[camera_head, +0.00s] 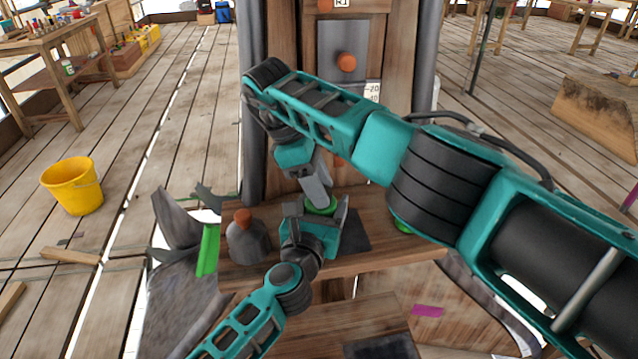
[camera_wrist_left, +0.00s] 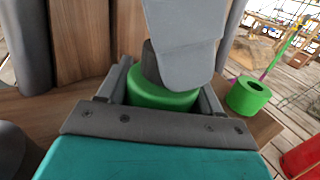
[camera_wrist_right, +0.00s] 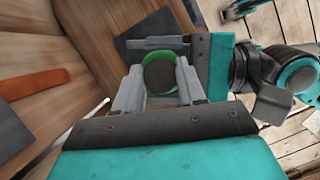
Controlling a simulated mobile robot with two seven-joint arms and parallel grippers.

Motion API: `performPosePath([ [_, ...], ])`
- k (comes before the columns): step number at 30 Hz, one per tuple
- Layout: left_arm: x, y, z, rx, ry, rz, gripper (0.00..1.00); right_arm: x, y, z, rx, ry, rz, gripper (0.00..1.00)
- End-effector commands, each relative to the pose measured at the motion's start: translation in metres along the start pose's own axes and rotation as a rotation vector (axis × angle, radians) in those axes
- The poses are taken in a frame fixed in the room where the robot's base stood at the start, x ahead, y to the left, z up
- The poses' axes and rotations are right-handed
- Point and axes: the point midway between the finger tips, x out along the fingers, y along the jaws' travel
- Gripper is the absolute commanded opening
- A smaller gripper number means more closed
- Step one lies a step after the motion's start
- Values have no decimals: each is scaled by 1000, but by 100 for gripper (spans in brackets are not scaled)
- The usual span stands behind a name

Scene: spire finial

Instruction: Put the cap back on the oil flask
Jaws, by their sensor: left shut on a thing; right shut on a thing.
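The oil flask looks to be the green round body (camera_wrist_left: 160,98) held between the fingers of my left gripper (camera_head: 320,208), above the wooden shelf. My right gripper (camera_head: 317,188) reaches down from above and is shut on a dark round cap (camera_wrist_right: 159,76). In the right wrist view the cap lies inside the green rim of the flask (camera_wrist_right: 174,58). In the left wrist view the cap (camera_wrist_left: 151,66) stands right over the green body, partly hidden by a right finger. I cannot tell whether it is seated.
On the shelf (camera_head: 375,258), a grey jug with an orange stopper (camera_head: 247,242) stands left of my left gripper. A green cylinder with a dark hole (camera_wrist_left: 248,95) stands to the right. A bright green strip (camera_head: 208,250) is at the shelf's left end. A wooden post rises behind.

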Motion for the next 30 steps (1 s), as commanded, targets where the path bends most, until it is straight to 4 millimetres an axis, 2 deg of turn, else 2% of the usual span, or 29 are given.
performPosePath([
  [2,0,-1,-1,-1,2,-1,0,0,0,0,-1,0,2,12],
  [3,0,-1,-1,-1,2,-1,0,0,0,0,-1,0,2,44],
  [10,0,-1,-1,-1,2,-1,0,0,0,0,-2,0,1,65],
  [20,0,0,-1,-2,2,-1,0,-5,1,2,-2,1,2,65],
  [30,0,0,-1,-2,2,-1,0,-41,0,17,-2,0,3,65],
])
